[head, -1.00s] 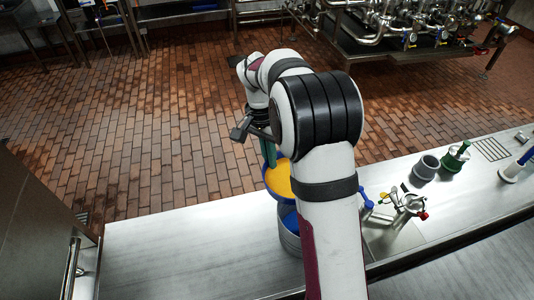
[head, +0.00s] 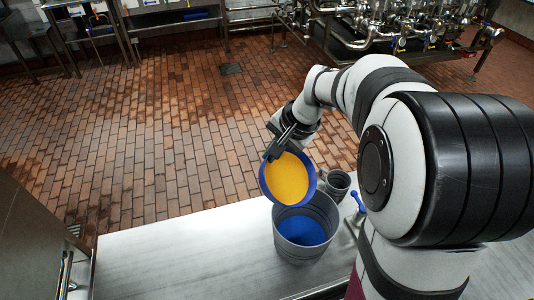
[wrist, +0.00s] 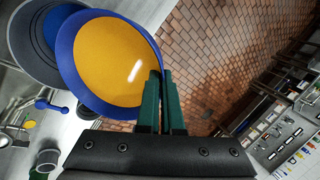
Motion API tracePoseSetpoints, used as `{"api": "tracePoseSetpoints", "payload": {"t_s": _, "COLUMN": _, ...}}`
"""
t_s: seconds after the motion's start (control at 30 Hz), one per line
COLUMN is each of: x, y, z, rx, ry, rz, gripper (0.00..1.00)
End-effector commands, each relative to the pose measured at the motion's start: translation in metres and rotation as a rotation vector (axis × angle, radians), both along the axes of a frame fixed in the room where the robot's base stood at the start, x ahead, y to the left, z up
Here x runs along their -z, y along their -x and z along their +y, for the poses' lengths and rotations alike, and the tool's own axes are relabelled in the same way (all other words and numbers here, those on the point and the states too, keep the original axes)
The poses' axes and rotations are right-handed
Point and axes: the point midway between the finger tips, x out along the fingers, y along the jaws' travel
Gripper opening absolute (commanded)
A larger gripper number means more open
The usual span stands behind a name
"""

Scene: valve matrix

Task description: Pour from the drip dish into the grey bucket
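The drip dish (head: 289,181) is a round blue-rimmed dish with a smooth orange-yellow inside; I cannot tell whether that is liquid. My gripper (head: 273,154) is shut on its far rim, and in the wrist view the green fingers (wrist: 161,88) pinch the rim. The dish is held in the air, tilted with its face toward the head camera. Its lower edge overlaps the far rim of the grey bucket (head: 290,247) in the picture. The bucket stands upright on the bench and is blue inside. In the wrist view the dish (wrist: 112,58) partly covers the bucket (wrist: 30,45).
A dark grey cup (head: 340,182) stands just right of the dish, with a blue-handled fitting (head: 357,198) beside it. The metal bench (head: 180,250) is clear left of the bucket. My arm hides the bench's right part. Beyond it is open brick floor (head: 150,150).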

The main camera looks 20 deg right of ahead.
Motion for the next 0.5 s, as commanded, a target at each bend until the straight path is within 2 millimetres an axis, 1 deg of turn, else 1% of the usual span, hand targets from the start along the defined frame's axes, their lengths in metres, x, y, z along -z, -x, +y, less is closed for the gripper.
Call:
{"api": "tracePoseSetpoints", "payload": {"t_s": 0.37, "x": -0.019, "y": 0.015, "z": -0.012, "rx": 0.007, "ry": -0.138, "rz": -0.194, "gripper": 0.00}}
{"api": "tracePoseSetpoints", "payload": {"t_s": 0.5, "x": -0.022, "y": 0.023, "z": -0.017, "rx": 0.008, "ry": -0.190, "rz": -0.260, "gripper": 0.00}}
